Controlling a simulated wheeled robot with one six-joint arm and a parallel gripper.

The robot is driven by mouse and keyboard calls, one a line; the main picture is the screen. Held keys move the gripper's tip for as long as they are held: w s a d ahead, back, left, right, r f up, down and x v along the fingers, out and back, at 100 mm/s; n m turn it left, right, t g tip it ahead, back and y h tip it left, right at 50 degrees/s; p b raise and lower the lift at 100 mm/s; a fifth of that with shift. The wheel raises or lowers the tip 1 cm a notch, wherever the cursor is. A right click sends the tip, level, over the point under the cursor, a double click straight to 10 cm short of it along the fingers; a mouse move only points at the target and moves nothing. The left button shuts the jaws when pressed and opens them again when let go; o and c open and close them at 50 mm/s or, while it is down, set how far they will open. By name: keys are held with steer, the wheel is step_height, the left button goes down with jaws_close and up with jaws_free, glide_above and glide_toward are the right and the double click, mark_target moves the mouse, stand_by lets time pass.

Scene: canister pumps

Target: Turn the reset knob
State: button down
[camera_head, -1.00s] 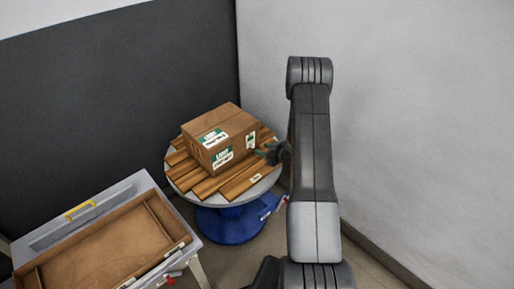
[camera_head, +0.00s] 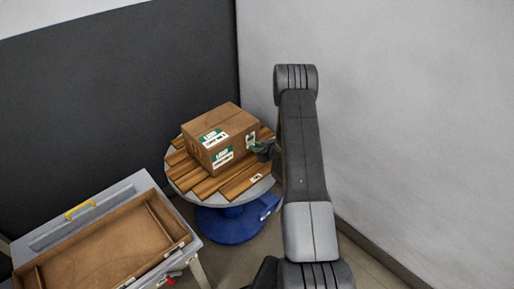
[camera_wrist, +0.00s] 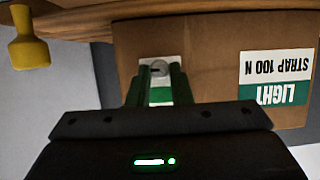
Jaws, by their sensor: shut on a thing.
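In the head view my gripper (camera_head: 263,148) is at the right face of the cardboard box (camera_head: 220,135), and the knob is too small to make out there. The box carries white and green labels.
The box stands on wooden slats (camera_head: 240,185) on a round table with a blue base (camera_head: 230,226). A grey bench with a brown tray (camera_head: 105,255) stands at lower left. A yellow fitting (camera_wrist: 27,45) shows in the wrist view. Walls close in behind and right.

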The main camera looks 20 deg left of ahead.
steer(key=shift+f+b, duration=0.15)
steer(key=shift+b, duration=0.45)
steer(key=shift+s+f+n+t+b, duration=0.15)
steer(key=shift+n+t+b, duration=0.3)
steer(key=shift+b, duration=0.5)
steer(key=n+b, duration=0.1)
steer(key=b, duration=0.2)
steer(key=n+t+b, duration=0.1)
steer(key=b, duration=0.2)
steer(key=shift+s+a+f, duration=0.1)
steer(key=shift+f, duration=0.1)
steer(key=n+t+b, duration=0.1)
steer(key=b, duration=0.3)
steer(key=n+b, duration=0.1)
steer(key=b, duration=0.3)
steer(key=shift+s+f+n+t+h, duration=0.1)
steer(key=shift+s+n+t+h, duration=0.05)
steer(key=shift+n+t+h, duration=0.15)
steer(key=n+t+b, duration=0.1)
steer(key=n+b, duration=0.1)
steer(key=b, duration=0.5)
steer(key=shift+s+a+n+t+b, duration=0.1)
steer(key=shift+n+t+b, duration=0.15)
steer(key=shift+t+b, duration=0.1)
steer(key=shift+n+t+b, duration=0.5)
steer(key=shift+n+b, duration=0.4)
steer(key=shift+b, duration=0.15)
steer(key=shift+n+t+y, duration=0.4)
steer(key=shift+n, duration=0.7)
